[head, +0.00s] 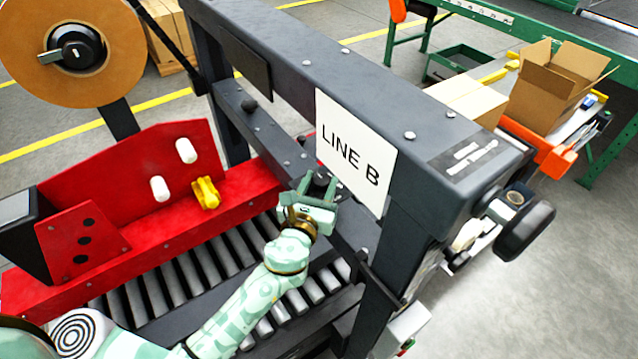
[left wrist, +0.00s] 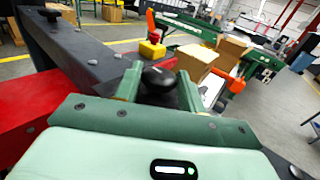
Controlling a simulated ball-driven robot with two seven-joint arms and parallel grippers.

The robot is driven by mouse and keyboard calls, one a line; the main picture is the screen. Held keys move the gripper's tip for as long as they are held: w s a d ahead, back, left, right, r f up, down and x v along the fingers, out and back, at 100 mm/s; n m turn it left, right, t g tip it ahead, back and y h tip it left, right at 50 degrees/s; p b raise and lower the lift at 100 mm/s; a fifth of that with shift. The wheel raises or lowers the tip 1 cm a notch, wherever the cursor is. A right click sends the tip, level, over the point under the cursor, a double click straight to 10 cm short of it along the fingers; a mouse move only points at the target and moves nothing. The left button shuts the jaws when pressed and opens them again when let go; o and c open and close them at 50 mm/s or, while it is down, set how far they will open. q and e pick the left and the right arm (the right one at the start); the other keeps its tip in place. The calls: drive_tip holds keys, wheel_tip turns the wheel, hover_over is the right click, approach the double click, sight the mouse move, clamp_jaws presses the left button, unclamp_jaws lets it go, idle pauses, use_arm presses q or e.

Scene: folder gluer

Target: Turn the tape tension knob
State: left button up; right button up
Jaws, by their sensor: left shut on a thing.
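A round black knob (left wrist: 158,78) sits between the two green fingers of my left gripper (left wrist: 158,88) in the left wrist view. In the head view my left gripper (head: 319,188) is shut on this knob at the dark crossbeam, just below the LINE B sign. The gripper largely hides the knob there. I cannot tell from the picture how far the knob is turned. A second black knob (head: 249,105) stands farther left on the same beam, apart from the gripper. My right gripper is not in view.
The dark upper frame with the LINE B sign (head: 354,150) stands close behind my gripper. A red guide (head: 130,170) with a yellow clip (head: 205,193) and rollers (head: 180,290) lie left and below. A brown tape roll (head: 30,50) hangs upper left. Open cardboard box (head: 545,100) at upper right.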

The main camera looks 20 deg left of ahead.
use_arm(q)
drive_tip(key=o, duration=0.9)
drive_tip(key=shift+o, duration=0.2)
drive_tip(key=s+b, duration=0.2)
drive_tip(key=s, duration=1.4)
drive_tip(key=shift+s, duration=0.15)
